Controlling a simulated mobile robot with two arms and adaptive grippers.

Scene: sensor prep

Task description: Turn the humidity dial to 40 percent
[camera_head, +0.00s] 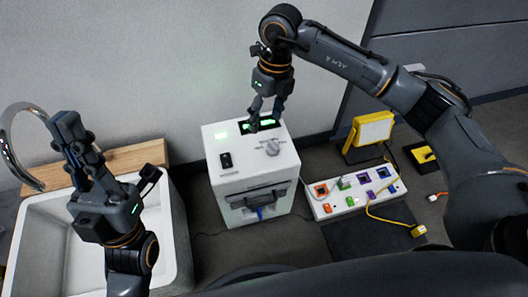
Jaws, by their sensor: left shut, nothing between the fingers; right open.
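The humidity dial (272,148) is a round grey knob on the top face of a white box-shaped unit (222,165). Its pointer setting is too small to read. My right gripper (265,115) hangs open above the back of the unit, over the display and apart from the dial. My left gripper (72,140) is shut and empty, raised over the sink at the left, well away from the unit.
A white sink (50,245) with a curved tap (20,115) and a wooden board (130,158) is at the left. A white power strip (345,200) with coloured sockets, a yellow work lamp (372,130) and a yellow cable (385,216) lie right of the unit.

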